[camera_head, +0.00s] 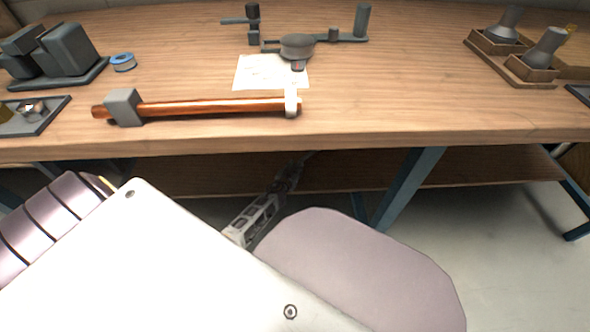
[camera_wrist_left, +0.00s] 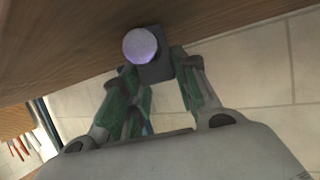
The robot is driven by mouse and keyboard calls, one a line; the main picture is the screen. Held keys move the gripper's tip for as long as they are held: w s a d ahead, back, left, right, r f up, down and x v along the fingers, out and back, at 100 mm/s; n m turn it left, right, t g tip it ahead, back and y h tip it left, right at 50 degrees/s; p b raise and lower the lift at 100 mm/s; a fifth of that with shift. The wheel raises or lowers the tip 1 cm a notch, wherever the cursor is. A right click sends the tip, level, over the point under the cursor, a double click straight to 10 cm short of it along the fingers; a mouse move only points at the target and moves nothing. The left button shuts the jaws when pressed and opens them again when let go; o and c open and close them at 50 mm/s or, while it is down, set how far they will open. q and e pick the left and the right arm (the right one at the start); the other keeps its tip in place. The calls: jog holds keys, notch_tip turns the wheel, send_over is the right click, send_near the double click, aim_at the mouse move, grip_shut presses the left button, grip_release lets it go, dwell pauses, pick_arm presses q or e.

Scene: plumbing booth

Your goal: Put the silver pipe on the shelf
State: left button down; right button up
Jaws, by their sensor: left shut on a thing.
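My left gripper (camera_head: 294,168) reaches under the front edge of the workbench, by the lower wooden shelf (camera_head: 360,176). In the left wrist view its two green-padded fingers (camera_wrist_left: 154,64) are shut on the silver pipe (camera_wrist_left: 140,46). The pipe shows there nearly end-on as a round, pale face with a dark grey block (camera_wrist_left: 157,70) against it. The rest of the pipe is hidden, and I cannot make it out in the head view. A wooden surface lies close beyond it; I cannot tell whether they touch. My right gripper is not in view.
On the workbench top (camera_head: 420,110) lies a copper-coloured pipe (camera_head: 215,107) with a grey block (camera_head: 124,107) around it. A paper sheet (camera_head: 255,72) and a blue-rimmed roll (camera_head: 123,62) lie behind. A blue table leg (camera_head: 410,188) stands right of my left gripper.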

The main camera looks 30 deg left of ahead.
aim_at(295, 168)
pick_arm(q)
jog(key=shift+w, duration=0.1)
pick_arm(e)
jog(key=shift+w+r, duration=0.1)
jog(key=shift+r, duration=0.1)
pick_arm(q)
jog(key=shift+f, duration=0.15)
jog(key=c, duration=1.1)
grip_release()
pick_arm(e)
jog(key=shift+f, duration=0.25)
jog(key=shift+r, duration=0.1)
pick_arm(q)
jog(key=shift+p+v, duration=0.75)
jog(key=shift+v, duration=1.15)
jog(key=p+v, duration=0.3)
jog(key=v, duration=0.5)
jog(key=shift+r, duration=0.35)
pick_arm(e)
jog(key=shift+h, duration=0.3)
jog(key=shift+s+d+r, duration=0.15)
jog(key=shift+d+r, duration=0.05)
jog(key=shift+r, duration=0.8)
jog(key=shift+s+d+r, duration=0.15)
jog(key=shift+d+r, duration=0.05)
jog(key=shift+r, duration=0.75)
